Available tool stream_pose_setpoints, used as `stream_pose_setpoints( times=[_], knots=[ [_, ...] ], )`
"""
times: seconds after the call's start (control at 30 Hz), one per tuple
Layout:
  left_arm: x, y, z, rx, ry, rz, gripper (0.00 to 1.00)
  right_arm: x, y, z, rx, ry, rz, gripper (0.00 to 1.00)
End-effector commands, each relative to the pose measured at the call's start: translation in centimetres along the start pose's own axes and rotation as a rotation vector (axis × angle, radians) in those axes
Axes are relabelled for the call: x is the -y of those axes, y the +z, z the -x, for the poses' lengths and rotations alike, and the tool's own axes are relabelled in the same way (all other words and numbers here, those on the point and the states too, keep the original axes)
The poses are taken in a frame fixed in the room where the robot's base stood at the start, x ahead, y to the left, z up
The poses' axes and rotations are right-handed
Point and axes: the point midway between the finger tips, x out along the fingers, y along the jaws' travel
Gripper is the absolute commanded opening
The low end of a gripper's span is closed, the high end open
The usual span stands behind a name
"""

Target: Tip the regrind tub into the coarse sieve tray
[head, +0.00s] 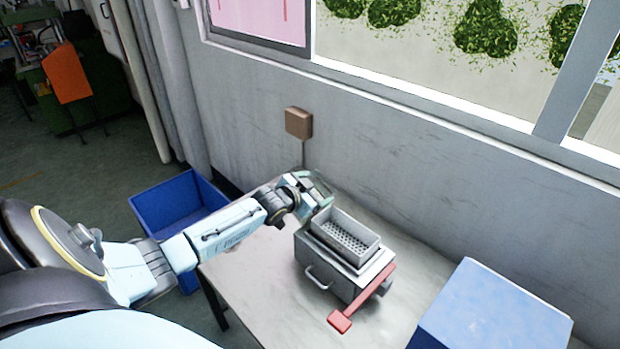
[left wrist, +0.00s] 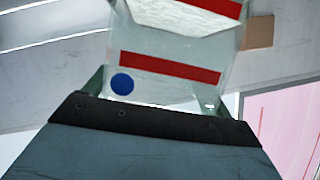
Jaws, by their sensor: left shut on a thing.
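The regrind tub (left wrist: 165,50) is pale and see-through, with red bands and a blue dot, and fills the upper middle of the left wrist view. My left gripper (left wrist: 160,100) is shut on it. In the head view my left gripper (head: 318,190) is just behind and left of the coarse sieve tray, and the tub is hard to tell apart from it. The coarse sieve tray (head: 368,248) is a grey rectangular tray with a perforated floor. It sits on a grey metal box, and its visible floor looks empty. My right gripper is not in view.
The metal box (head: 330,288) has a front handle and a red lever (head: 362,298) on its right side. A blue box (head: 490,315) stands at the table's right. A blue crate (head: 178,203) is left of the table (head: 240,285). The wall runs close behind.

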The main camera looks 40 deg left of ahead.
Motion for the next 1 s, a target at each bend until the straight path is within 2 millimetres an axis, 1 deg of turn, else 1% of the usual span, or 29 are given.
stream_pose_setpoints(
  times=[0.03, 0.1, 0.37, 0.6, 1.0],
  knots=[
    [-0.7, -0.3, 0.0, -0.009, -0.014, -0.028, 0.33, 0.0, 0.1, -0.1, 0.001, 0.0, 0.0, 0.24],
    [-1.2, -0.1, 0.0, -0.006, -0.039, -0.085, 0.33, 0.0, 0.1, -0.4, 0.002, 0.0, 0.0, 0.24],
    [-2.3, -0.3, 0.1, -0.007, -0.127, -0.299, 0.33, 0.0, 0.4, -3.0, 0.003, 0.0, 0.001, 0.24],
    [-3.8, -1.6, 0.6, -0.007, -0.192, -0.457, 0.33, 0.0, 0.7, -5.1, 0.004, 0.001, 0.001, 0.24],
    [-6.8, -3.3, 1.3, -0.008, -0.281, -0.669, 0.33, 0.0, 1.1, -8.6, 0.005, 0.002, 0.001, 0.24]
  ],
)
